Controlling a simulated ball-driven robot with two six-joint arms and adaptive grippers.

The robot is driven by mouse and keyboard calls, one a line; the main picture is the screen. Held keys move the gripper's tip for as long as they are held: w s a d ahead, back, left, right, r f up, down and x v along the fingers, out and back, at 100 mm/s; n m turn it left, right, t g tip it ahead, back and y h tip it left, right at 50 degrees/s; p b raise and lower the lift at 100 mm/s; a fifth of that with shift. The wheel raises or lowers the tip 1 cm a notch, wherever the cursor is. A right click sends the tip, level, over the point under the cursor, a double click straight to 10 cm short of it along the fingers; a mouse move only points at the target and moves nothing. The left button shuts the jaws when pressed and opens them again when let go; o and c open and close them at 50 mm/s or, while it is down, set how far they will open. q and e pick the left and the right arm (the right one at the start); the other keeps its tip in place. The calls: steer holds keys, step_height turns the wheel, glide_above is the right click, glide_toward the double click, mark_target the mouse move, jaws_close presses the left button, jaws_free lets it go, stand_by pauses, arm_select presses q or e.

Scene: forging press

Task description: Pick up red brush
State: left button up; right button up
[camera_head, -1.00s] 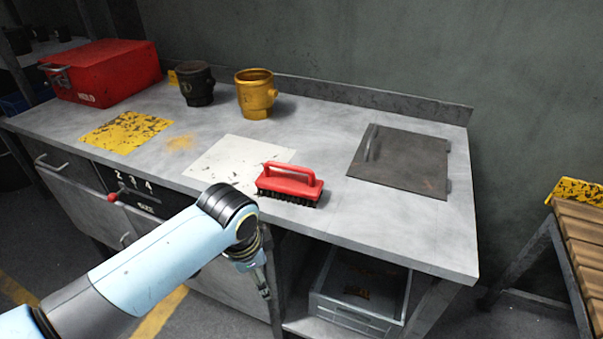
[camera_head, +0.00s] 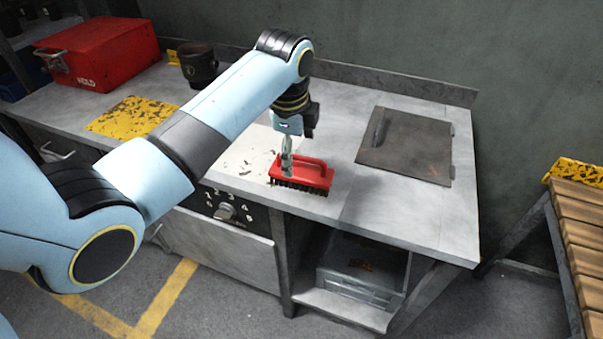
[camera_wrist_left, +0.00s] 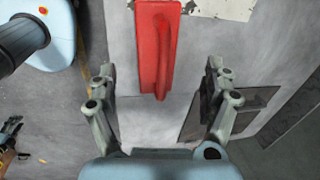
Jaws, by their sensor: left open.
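The red brush (camera_head: 302,172) lies bristles down on the grey bench near its front edge, with its loop handle on top. My left gripper (camera_head: 286,160) points down over the brush's left part in the head view. In the left wrist view its two fingers (camera_wrist_left: 161,78) are spread wide on either side of the red brush (camera_wrist_left: 156,50), with nothing between them in contact. The fingertips look nearer the camera than the brush. A small dark part at the lower left edge of the left wrist view looks like my right gripper (camera_wrist_left: 10,133), too small to read.
A white sheet (camera_head: 238,160) lies left of the brush and a dark plate (camera_head: 408,145) lies to the right. A dark pot (camera_head: 198,64), a red box (camera_head: 97,52) and a yellow worn patch (camera_head: 132,116) are farther left. The gold pot is hidden.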

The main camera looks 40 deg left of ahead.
mark_target(296, 170)
arm_select(q)
steer(key=f, duration=0.7)
steer(key=shift+w+a+f, duration=0.25)
steer(key=shift+w, duration=0.15)
steer(key=c, duration=1.5)
